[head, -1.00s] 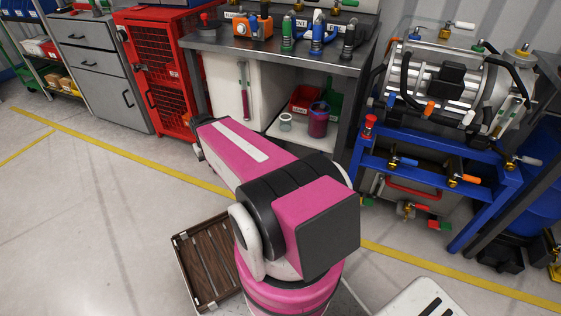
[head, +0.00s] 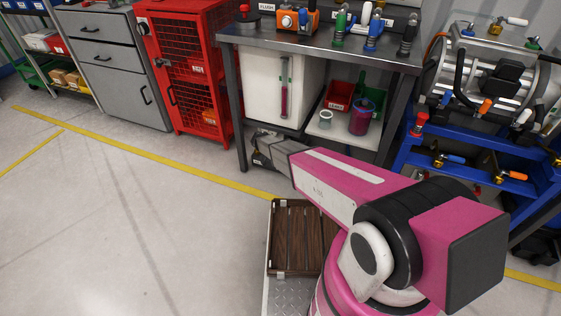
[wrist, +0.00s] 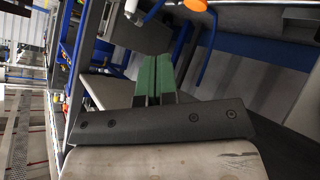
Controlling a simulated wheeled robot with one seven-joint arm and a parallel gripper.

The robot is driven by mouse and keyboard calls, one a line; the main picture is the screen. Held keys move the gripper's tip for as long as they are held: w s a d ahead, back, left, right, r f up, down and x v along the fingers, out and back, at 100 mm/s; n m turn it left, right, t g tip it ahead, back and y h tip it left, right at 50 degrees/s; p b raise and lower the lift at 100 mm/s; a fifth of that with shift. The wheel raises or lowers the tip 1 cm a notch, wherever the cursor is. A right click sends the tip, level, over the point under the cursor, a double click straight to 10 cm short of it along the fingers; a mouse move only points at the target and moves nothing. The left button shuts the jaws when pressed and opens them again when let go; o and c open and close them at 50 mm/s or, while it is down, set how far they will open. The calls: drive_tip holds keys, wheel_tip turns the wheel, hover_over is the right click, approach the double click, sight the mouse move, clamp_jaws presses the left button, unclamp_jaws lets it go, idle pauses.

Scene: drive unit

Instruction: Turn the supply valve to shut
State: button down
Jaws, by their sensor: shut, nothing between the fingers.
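Several small lever valves show on the blue frame in the head view. I cannot read which one is the supply valve. In the wrist view, my gripper (wrist: 153,80) shows as two green fingers close together, with nothing between them. An orange handle tip (wrist: 195,5) and a white tip (wrist: 130,6) are at the top edge, apart from the fingers. In the head view my fingers are not discernible; my pink arm hides the lower part of the blue frame.
A grey workbench (head: 345,48) with bottles and an orange device (head: 296,20) stands ahead. A red cage cabinet (head: 190,70) and grey drawers (head: 115,60) are left. A silver cylinder unit (head: 490,75) sits on the blue frame (head: 480,142). The floor at left is clear.

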drive_tip(key=w+a+f+m+t+h, duration=0.2)
drive_tip(key=w+a+f+t, duration=0.1)
drive_tip(key=a+f, duration=0.4)
drive_tip(key=w+a+f+m+t+h, duration=0.1)
drive_tip(key=w+a+f+t, duration=0.1)
drive_tip(key=a+f, duration=0.55)
drive_tip(key=r+x, duration=0.1)
drive_tip(key=x, duration=1)
drive_tip(key=shift+w+d, duration=0.4)
drive_tip(key=shift+w, duration=0.1)
drive_tip(key=shift+r, duration=0.15)
